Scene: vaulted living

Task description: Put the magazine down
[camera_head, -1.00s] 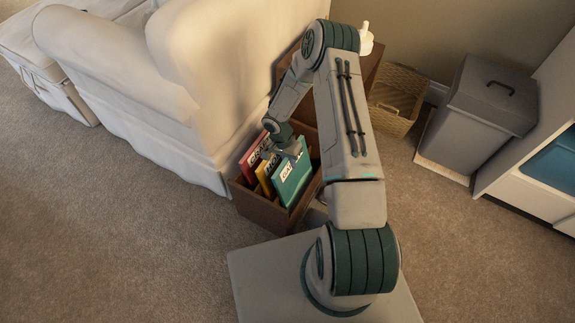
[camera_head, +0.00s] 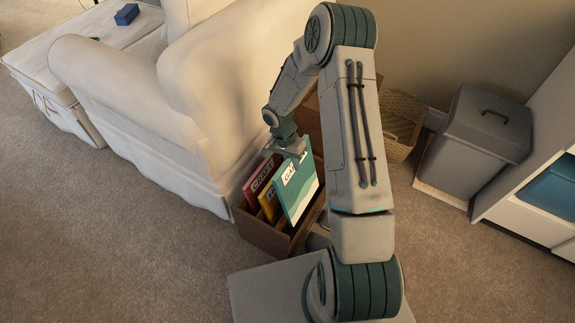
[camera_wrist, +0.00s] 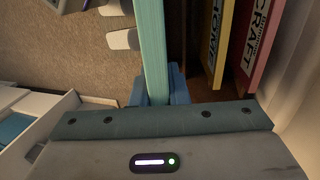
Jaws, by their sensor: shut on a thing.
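A teal magazine (camera_head: 299,192) with a white label stands upright in the head view, at the right side of a brown wooden box (camera_head: 265,236). My gripper (camera_head: 290,150) is shut on its top edge; the wrist view shows the teal magazine (camera_wrist: 151,45) edge-on between the blue fingers (camera_wrist: 158,92). A red magazine (camera_head: 261,175) and a yellow magazine (camera_head: 270,203) stand in the box to its left. They also show in the wrist view, yellow (camera_wrist: 218,45) and pink-red (camera_wrist: 255,50). The teal magazine's lower edge looks to be at the box; I cannot tell whether it is clear of the rim.
A white armchair (camera_head: 135,105) stands close on the box's left. A wicker basket (camera_head: 400,120), a grey lidded bin (camera_head: 478,140) and a white shelf unit (camera_head: 530,205) are on the right. Open carpet (camera_head: 120,240) lies at the front left.

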